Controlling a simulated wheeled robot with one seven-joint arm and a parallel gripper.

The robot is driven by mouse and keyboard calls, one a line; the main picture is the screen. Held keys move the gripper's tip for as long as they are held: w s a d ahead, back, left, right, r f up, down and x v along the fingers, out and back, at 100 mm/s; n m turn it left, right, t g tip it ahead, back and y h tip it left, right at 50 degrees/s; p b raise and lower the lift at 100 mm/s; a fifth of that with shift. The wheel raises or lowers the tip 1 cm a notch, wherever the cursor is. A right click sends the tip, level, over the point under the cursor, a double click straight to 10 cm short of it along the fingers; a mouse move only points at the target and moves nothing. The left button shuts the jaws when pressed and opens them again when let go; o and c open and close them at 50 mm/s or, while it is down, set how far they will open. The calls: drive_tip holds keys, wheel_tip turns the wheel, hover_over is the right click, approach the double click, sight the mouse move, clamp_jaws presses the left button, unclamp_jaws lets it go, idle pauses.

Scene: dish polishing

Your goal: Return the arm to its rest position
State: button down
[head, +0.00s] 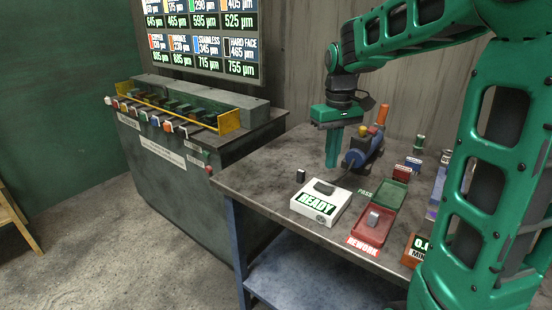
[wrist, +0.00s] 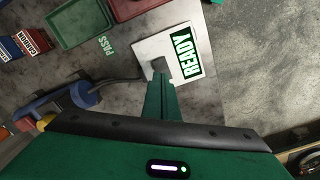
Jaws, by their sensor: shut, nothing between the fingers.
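My gripper (head: 332,160) is green and points down over the workbench (head: 262,165), left of the blue tool with the orange handle (head: 362,150). Its fingers are together with nothing between them. In the wrist view the closed fingers (wrist: 160,80) reach toward the white READY device (wrist: 178,57). In the head view this READY device (head: 321,201) sits on the bench in front of my gripper, apart from it. My green arm rises from the right and bends over the bench.
A red REWORK tray (head: 361,232) holds a small grey piece (head: 373,219). The green PASS tray (head: 390,187) behind it looks empty. Several small labelled blocks stand at the right. A rack with a yellow end plate (head: 229,120) is at the left. The bench's front left corner is bare.

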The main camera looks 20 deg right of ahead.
drive_tip(key=shift+s, duration=0.1)
drive_tip(key=s+d+f+m, duration=0.1)
drive_tip(key=s+f+m, duration=0.1)
drive_tip(key=s, duration=0.7)
drive_tip(key=s+d+f+m, duration=0.1)
drive_tip(key=s+f+m, duration=0.1)
drive_tip(key=s, duration=0.7)
drive_tip(key=s+d+f+m, duration=0.2)
drive_tip(key=s+m, duration=0.1)
drive_tip(key=s, duration=0.6)
drive_tip(key=w+a+r+m, duration=0.1)
drive_tip(key=w+r+m, duration=0.3)
drive_tip(key=w+m, duration=0.3)
drive_tip(key=w+a+r+m, duration=0.1)
drive_tip(key=w+r+m, duration=0.3)
drive_tip(key=w+m, duration=0.4)
drive_tip(key=w+a+r+m, duration=0.1)
drive_tip(key=w+r+m, duration=0.4)
drive_tip(key=w+m, duration=0.3)
drive_tip(key=shift+w, duration=1.75)
drive_tip(key=shift+r, duration=0.15)
